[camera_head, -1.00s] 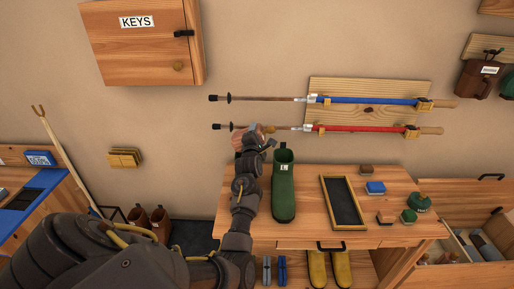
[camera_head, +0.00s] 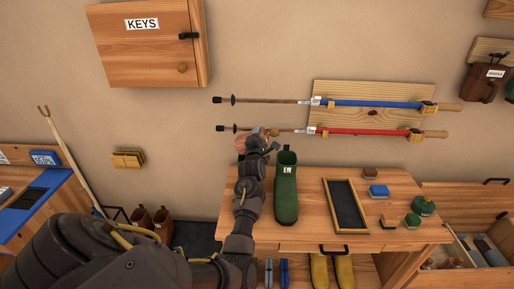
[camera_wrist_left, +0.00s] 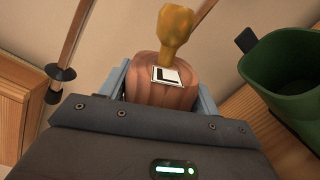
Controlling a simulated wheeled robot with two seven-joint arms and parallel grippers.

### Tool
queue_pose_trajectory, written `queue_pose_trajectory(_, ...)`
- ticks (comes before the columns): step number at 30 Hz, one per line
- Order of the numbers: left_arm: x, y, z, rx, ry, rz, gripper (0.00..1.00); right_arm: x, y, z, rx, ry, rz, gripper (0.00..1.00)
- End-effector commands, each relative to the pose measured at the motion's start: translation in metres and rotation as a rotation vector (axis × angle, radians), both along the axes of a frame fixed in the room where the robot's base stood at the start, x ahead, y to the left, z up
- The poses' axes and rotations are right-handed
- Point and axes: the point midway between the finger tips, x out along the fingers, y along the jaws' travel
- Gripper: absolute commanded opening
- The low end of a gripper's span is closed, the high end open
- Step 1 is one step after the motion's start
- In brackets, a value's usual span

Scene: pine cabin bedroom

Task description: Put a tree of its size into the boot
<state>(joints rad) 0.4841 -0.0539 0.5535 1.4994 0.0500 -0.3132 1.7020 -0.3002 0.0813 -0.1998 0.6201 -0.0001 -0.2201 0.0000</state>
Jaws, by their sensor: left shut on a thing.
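A green boot (camera_head: 286,195) stands upright on the wooden bench, its open top facing up and a white tag marked L at its rim. It also shows at the right of the left wrist view (camera_wrist_left: 290,85). My left gripper (camera_head: 254,146) is shut on a wooden boot tree (camera_wrist_left: 150,94), which has a yellow knob (camera_wrist_left: 185,28) and a white label that reads as L. The tree is above the bench, left of the boot and apart from it. My right gripper is not in view.
A dark framed tray (camera_head: 346,205), a blue-topped block (camera_head: 378,191) and a green round item (camera_head: 423,205) are on the bench right of the boot. Red (camera_head: 350,131) and blue (camera_head: 365,103) poles hang on the wall close behind. Yellow boots (camera_head: 320,271) stand below.

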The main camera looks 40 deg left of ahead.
Motion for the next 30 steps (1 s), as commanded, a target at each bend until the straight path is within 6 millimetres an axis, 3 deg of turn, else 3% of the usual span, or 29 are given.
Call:
queue_pose_trajectory(8,0.000,0.000,-0.013,0.002,-0.002,-0.001,0.26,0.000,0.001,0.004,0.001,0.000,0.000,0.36)
queue_pose_trajectory(16,0.000,0.000,-0.043,0.002,-0.003,0.000,0.26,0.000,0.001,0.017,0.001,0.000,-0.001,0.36)
queue_pose_trajectory(29,0.000,0.000,-0.052,0.001,-0.004,0.000,0.26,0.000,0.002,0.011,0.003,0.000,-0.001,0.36)
queue_pose_trajectory(30,0.000,0.000,-0.051,0.000,-0.002,0.000,0.68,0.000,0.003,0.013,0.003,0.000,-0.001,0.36)
